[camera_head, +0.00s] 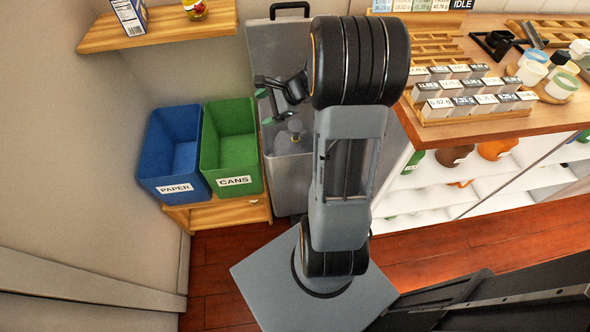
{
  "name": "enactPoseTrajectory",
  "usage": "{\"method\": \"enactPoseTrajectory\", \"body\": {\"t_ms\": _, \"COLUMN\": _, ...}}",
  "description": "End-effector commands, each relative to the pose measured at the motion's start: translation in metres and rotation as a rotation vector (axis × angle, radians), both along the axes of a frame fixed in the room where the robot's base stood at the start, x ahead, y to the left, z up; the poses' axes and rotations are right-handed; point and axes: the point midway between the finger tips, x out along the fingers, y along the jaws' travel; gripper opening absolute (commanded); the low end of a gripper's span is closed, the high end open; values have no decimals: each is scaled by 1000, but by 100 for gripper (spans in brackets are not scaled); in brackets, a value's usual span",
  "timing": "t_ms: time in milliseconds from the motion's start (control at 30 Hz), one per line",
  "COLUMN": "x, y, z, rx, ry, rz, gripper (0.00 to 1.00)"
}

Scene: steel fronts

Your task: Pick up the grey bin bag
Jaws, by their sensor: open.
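The grey bin bag (290,140) sits inside a tall grey bin (290,180). Its bunched top shows at the bin's mouth, and its lower part is hidden by the bin wall. My gripper (267,106) is above and slightly left of the bag's top, near the back of the bin. Its jaws are open, with nothing seen between them. The gripper looks apart from the bag, though the height gap is hard to judge. My arm covers the area right of the bin.
A blue PAPER bin (172,150) and a green CANS bin (230,145) stand left on a low wooden stand (232,212). A wooden shelf (160,36) hangs above. A cluttered counter (480,125) is at right. Red-brown floor (430,265) shows below it.

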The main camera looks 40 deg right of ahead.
Motion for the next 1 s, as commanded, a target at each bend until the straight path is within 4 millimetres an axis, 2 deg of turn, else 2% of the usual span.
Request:
{"method": "enactPoseTrajectory", "body": {"t_ms": 33, "x": 11, "y": -29, "z": -42, "rx": 105, "ry": 20, "rz": -144, "gripper": 81}}
{"method": "enactPoseTrajectory", "body": {"t_ms": 100, "x": 22, "y": -64, "z": -71, "rx": 235, "ry": 29, "rz": -321, "gripper": 81}}
{"method": "enactPoseTrajectory", "body": {"t_ms": 200, "x": 30, "y": -109, "z": -108, "rx": 387, "ry": 32, "rz": -530, "gripper": 81}}
{"method": "enactPoseTrajectory", "body": {"t_ms": 300, "x": 31, "y": -144, "z": -136, "rx": 498, "ry": 27, "rz": -683, "gripper": 81}}
{"method": "enactPoseTrajectory", "body": {"t_ms": 400, "x": 30, "y": -167, "z": -155, "rx": 571, "ry": 20, "rz": -783, "gripper": 81}}
{"method": "enactPoseTrajectory", "body": {"t_ms": 533, "x": 29, "y": -181, "z": -178, "rx": 618, "ry": 16, "rz": -845, "gripper": 81}}
{"method": "enactPoseTrajectory", "body": {"t_ms": 800, "x": 28, "y": -183, "z": -229, "rx": 627, "ry": 15, "rz": -857, "gripper": 81}}
{"method": "enactPoseTrajectory", "body": {"t_ms": 900, "x": 28, "y": -183, "z": -242, "rx": 625, "ry": 14, "rz": -855, "gripper": 81}}
{"method": "enactPoseTrajectory", "body": {"t_ms": 1000, "x": 33, "y": -181, "z": -248, "rx": 623, "ry": 13, "rz": -852, "gripper": 81}}
